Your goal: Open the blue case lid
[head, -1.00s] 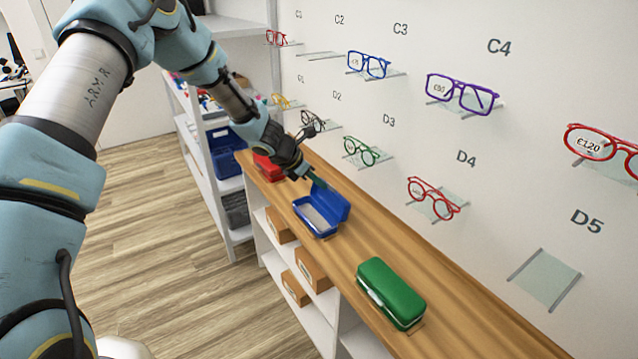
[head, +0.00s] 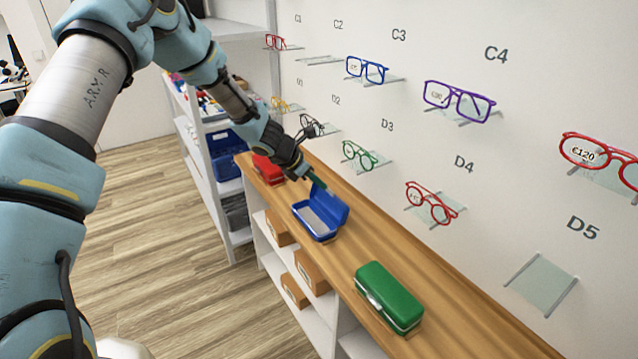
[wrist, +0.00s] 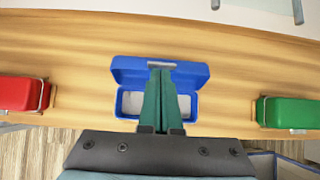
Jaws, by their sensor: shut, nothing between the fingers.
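The blue case (head: 318,232) sits on the wooden counter with its lid (head: 327,204) standing open toward the wall side. Its pale inside shows. My gripper (head: 318,184) is at the far end of the lid in the head view, fingers shut and empty. In the wrist view the green fingers (wrist: 161,78) reach over the middle of the blue case (wrist: 124,102), their tips near the lid (wrist: 190,76). I cannot tell whether they touch the lid. The fingers hide the middle of the case.
A closed green case (head: 390,295) lies on the counter (head: 440,318) nearer me, and a red case (head: 268,167) lies beyond the blue one. Several glasses hang on the wall displays above. The counter between the blue and green cases is clear.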

